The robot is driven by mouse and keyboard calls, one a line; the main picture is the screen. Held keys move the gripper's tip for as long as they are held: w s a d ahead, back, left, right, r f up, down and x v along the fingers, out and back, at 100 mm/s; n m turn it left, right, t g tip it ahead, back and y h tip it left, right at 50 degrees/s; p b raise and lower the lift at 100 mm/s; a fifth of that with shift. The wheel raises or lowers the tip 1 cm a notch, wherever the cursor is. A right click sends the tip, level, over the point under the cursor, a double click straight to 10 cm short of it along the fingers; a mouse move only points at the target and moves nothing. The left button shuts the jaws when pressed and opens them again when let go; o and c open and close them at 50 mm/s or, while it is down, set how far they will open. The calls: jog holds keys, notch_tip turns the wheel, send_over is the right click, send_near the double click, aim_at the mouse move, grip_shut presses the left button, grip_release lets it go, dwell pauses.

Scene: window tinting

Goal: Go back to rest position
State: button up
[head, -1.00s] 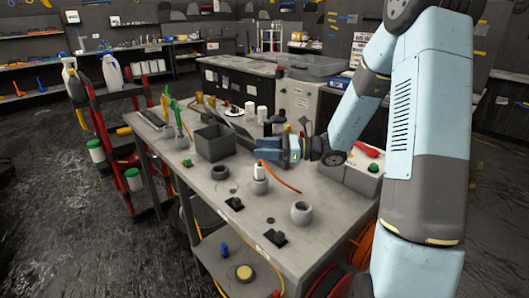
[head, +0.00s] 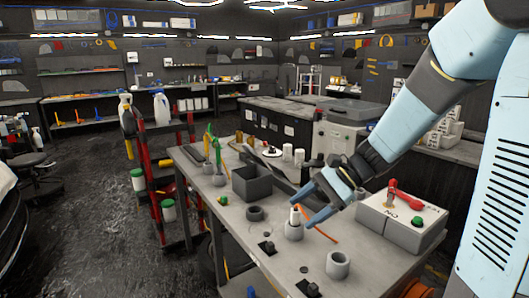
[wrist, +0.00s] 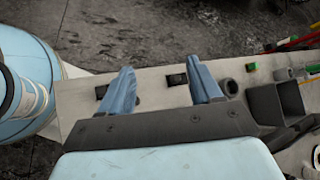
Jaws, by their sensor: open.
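My gripper (head: 308,207) has blue fingers and hangs above the grey workbench (head: 300,262), at its right half. In the head view its fingers appear close to a small white bottle with an orange tip (head: 295,214) standing in a round grey holder (head: 293,231). In the wrist view the two fingers of my gripper (wrist: 165,90) are spread apart with nothing between them. I cannot tell from the head view how far the fingers are from the bottle.
A dark open bin (head: 252,184) and an empty grey ring holder (head: 338,265) stand on the bench. A grey box with a red handle (head: 402,215) is at the right. A red cart (head: 168,185) stands left of the bench. Open floor (head: 80,215) lies further left.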

jog(key=s+d+r+n+t+h, duration=0.6)
jog(key=s+d+r+n+h, duration=0.3)
jog(key=s+d, duration=0.4)
jog(key=shift+n+t+h, duration=0.4)
jog(key=shift+n+h, duration=0.2)
